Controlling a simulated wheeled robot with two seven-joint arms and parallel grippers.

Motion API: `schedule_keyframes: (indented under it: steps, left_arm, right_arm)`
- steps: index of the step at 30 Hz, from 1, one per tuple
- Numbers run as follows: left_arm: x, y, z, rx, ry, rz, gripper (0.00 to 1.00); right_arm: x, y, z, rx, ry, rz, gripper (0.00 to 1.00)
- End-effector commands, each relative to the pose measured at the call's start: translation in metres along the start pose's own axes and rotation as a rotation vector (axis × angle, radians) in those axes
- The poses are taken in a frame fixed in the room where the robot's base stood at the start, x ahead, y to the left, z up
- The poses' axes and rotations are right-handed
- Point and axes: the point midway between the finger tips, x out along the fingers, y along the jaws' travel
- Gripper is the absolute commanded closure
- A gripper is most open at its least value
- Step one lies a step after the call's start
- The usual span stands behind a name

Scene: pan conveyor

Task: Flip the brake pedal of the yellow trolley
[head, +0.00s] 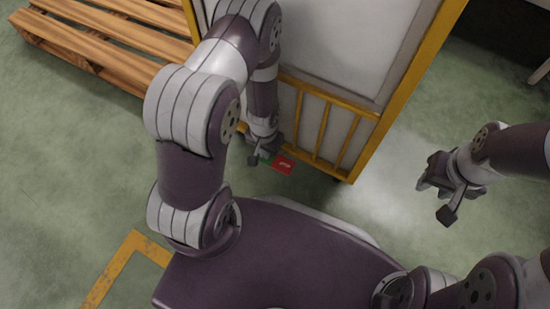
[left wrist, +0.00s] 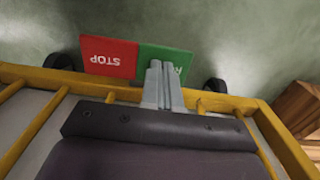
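The yellow trolley (head: 375,140) stands in front of me, with a yellow frame and grey panels. In the left wrist view the red half (left wrist: 108,56) reads STOP, upside down, and the green half (left wrist: 180,57) is partly hidden by my fingers. My left gripper (left wrist: 162,68) is shut and empty, its fingertips over the green half; I cannot tell if they touch it.
A wooden pallet (head: 110,40) lies on the floor at the upper left. Dark caster wheels (left wrist: 214,86) show beside the pedal. A yellow floor marking (head: 118,262) is at the lower left. The green floor right of the trolley is clear.

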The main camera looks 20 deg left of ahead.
Motion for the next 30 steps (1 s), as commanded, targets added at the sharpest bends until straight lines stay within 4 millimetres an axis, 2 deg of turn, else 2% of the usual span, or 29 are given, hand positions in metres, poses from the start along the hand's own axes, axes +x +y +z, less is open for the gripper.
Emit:
schedule_keyframes:
  steps: [6, 25, 30]
  left_arm:
    - [-0.003, 0.000, 0.000, 0.000, 0.000, 0.000, 1.00]
    - [-0.068, 0.000, 0.000, 0.000, -0.001, 0.000, 1.00]
    - [-0.070, 0.000, 0.000, 0.000, -0.001, 0.000, 1.00]
  right_arm:
    - [-0.004, 0.000, 0.000, 0.000, 0.000, 0.000, 0.62]
    - [-0.072, 0.000, -0.009, 0.000, 0.000, 0.000, 0.62]
    - [-0.075, 0.000, -0.009, 0.000, 0.000, 0.000, 0.62]
